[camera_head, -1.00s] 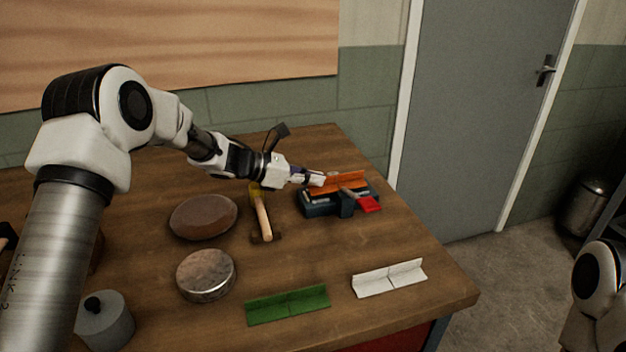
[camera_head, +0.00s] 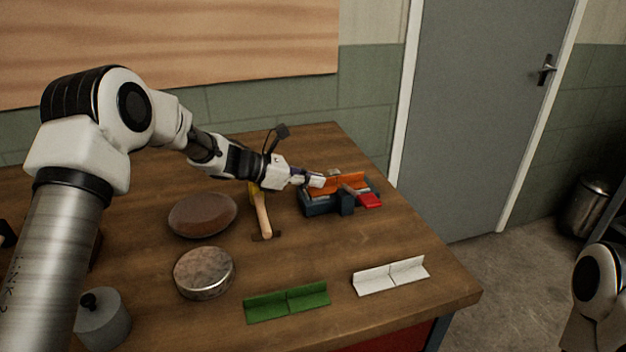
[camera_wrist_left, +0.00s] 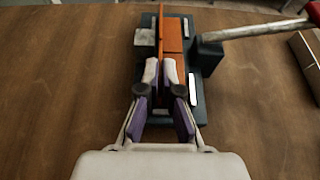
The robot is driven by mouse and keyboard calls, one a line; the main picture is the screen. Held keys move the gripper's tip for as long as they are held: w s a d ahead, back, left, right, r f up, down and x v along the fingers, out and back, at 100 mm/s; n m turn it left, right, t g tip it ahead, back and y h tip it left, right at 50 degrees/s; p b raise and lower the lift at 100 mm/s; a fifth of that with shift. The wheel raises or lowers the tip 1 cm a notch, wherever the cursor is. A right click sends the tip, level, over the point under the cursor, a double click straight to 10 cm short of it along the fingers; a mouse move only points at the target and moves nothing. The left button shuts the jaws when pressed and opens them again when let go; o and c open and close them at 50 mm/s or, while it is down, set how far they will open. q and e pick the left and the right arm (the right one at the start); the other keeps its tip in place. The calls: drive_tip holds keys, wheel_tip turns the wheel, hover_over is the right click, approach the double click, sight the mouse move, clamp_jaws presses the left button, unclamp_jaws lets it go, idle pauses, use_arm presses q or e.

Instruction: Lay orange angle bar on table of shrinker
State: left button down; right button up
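The orange angle bar (camera_head: 350,181) is at the shrinker (camera_head: 318,208), a dark blue tool with a red-tipped lever (camera_head: 369,200). The bar lies along the top of the shrinker; I cannot tell whether it fully rests on it. My left gripper (camera_head: 321,181) reaches it from the left. In the left wrist view, the fingers (camera_wrist_left: 161,72) are closed around the bar's upright flange (camera_wrist_left: 162,40), and its flat flange (camera_wrist_left: 174,38) shows to the right, over the shrinker (camera_wrist_left: 198,92). My right gripper is outside the views.
A hammer (camera_head: 263,212) lies left of the shrinker. A brown round pad (camera_head: 202,214) and a metal disc (camera_head: 204,272) lie farther left. Green (camera_head: 287,303) and white (camera_head: 391,275) angle bars lie near the front edge. The wooden table (camera_head: 330,245) is clear between them.

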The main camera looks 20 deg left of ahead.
use_arm(q)
drive_tip(key=shift+f, duration=0.2)
drive_tip(key=c, duration=1.2)
unclamp_jaws()
drive_tip(key=shift+c, duration=0.2)
drive_tip(key=v, duration=1.2)
